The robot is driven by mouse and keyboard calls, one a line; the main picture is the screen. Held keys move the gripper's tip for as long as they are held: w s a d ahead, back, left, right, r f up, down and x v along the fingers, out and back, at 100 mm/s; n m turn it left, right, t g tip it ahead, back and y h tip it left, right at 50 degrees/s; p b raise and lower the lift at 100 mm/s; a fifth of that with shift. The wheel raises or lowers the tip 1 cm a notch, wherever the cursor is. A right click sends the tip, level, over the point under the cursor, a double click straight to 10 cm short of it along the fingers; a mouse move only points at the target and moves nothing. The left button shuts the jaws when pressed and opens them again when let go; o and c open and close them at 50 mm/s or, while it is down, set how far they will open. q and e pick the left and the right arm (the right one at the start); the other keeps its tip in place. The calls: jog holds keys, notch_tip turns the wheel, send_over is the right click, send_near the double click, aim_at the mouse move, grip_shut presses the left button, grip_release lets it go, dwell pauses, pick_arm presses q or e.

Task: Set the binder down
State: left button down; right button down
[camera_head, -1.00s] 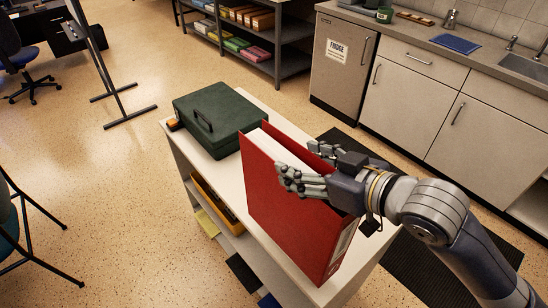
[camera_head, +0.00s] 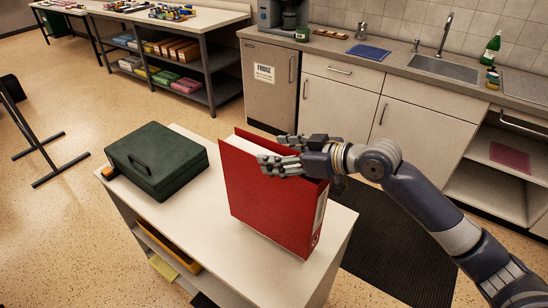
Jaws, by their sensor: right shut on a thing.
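The red binder (camera_head: 262,205) stands upright on, or just above, the white top of the low cabinet (camera_head: 195,217); I cannot tell whether its lower edge touches. Its white pages show along the top and a pale label on its right end. My right gripper (camera_head: 279,155) is shut on the binder's upper edge, with fingers over the near face and others behind it. The far fingers are partly hidden. My left gripper is not in view.
A dark green metal box (camera_head: 157,162) lies left of the binder on the same top, with a small orange-black item (camera_head: 109,172) beside it. Bare top lies in front of the binder. A counter with a sink (camera_head: 440,68) and a fridge (camera_head: 268,88) stand behind.

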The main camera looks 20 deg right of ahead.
jog(key=shift+f+p, duration=0.45)
jog(key=shift+f, duration=1)
jog(key=shift+c, duration=2.4)
grip_release()
jog(key=shift+s+f, duration=0.1)
jog(key=shift+f, duration=0.2)
jog(key=shift+r, duration=0.1)
jog(key=b+v, duration=0.3)
jog(key=v, duration=0.6)
jog(key=shift+s+d, duration=0.1)
jog(key=shift+s, duration=0.1)
jog(key=shift+v, duration=1.3)
jog(key=shift+w+r, duration=0.1)
jog(key=shift+r, duration=0.05)
